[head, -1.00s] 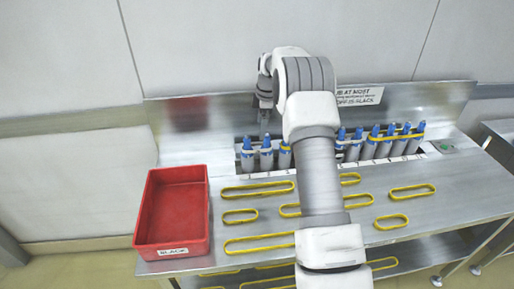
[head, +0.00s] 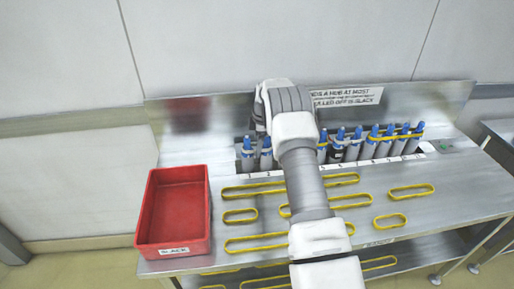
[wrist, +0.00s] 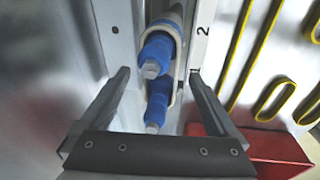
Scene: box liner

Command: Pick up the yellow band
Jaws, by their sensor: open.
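Several yellow bands lie flat on the steel table, among them a long one (head: 253,191), a short one (head: 240,216) and one at the right (head: 411,191). Another yellow band (head: 397,138) is stretched around posts at the right of the row. In the wrist view my gripper (wrist: 158,78) is open, its fingers on either side of two blue-tipped posts (wrist: 155,52). A pale rim shows around these posts; I cannot tell whether it is a band. Nothing is seen held. In the head view my arm hides the fingertips and the middle posts.
A red bin (head: 178,205) stands at the table's left end; it also shows in the wrist view (wrist: 270,148). A sign (head: 346,97) is on the back panel behind the posts. More bands lie on the lower shelf (head: 400,262).

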